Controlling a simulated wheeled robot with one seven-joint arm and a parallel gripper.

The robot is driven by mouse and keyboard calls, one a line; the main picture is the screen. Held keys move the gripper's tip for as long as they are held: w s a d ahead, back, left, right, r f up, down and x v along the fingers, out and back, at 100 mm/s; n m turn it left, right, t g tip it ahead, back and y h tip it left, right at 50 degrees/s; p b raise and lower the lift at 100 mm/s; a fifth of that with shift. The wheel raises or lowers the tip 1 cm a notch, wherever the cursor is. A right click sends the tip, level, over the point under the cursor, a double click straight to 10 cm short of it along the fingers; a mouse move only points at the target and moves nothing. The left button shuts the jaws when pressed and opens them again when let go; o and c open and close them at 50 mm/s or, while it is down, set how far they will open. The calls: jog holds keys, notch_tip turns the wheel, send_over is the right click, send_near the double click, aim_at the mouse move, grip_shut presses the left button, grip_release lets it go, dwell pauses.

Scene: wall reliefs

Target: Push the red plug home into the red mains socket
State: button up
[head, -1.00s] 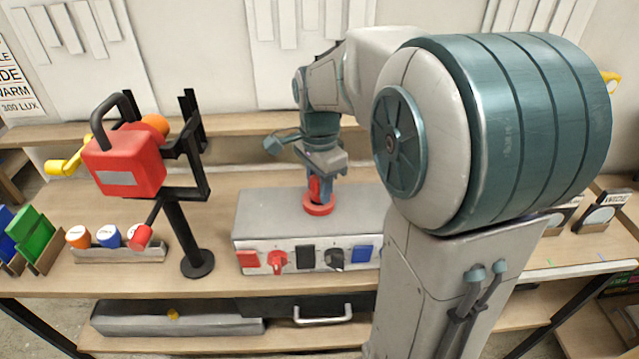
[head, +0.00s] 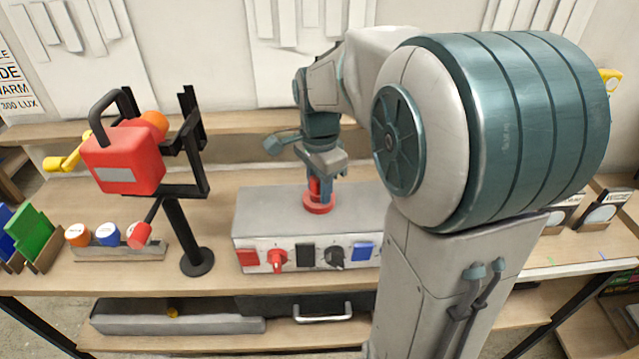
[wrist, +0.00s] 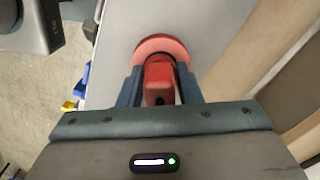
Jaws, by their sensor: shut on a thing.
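The red plug (head: 315,186) is between the fingers of my gripper (head: 319,181), above the grey box. In the wrist view the red plug (wrist: 158,80) shows as a block between the two dark fingers of my gripper (wrist: 160,82), which is shut on it. The red mains socket (head: 319,206) appears as a round red ring on top of the box. The red socket ring (wrist: 160,43) also shows around the plug's far end in the wrist view. The plug's tip is hidden, so I cannot tell how deep it sits.
The grey box (head: 255,209) carries red, black and blue covers and two knobs on its front. A red lamp (head: 125,160) on a black stand (head: 180,235) is to the left. A rack of capped pots (head: 150,248) stands beside it. Bare bench lies between stand and box.

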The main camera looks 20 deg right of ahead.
jog(key=shift+f, duration=0.15)
jog(key=shift+r, duration=0.2)
jog(key=shift+r+p, duration=0.35)
jog(key=shift+p, duration=0.05)
jog(key=shift+f, duration=0.1)
jog(key=shift+f+b, duration=0.35)
jog(key=shift+f, duration=0.1)
dwell(0.4)
jog(key=o, duration=1.1)
jog(key=shift+c, duration=0.2)
notch_tip(320, 180, up, 14)
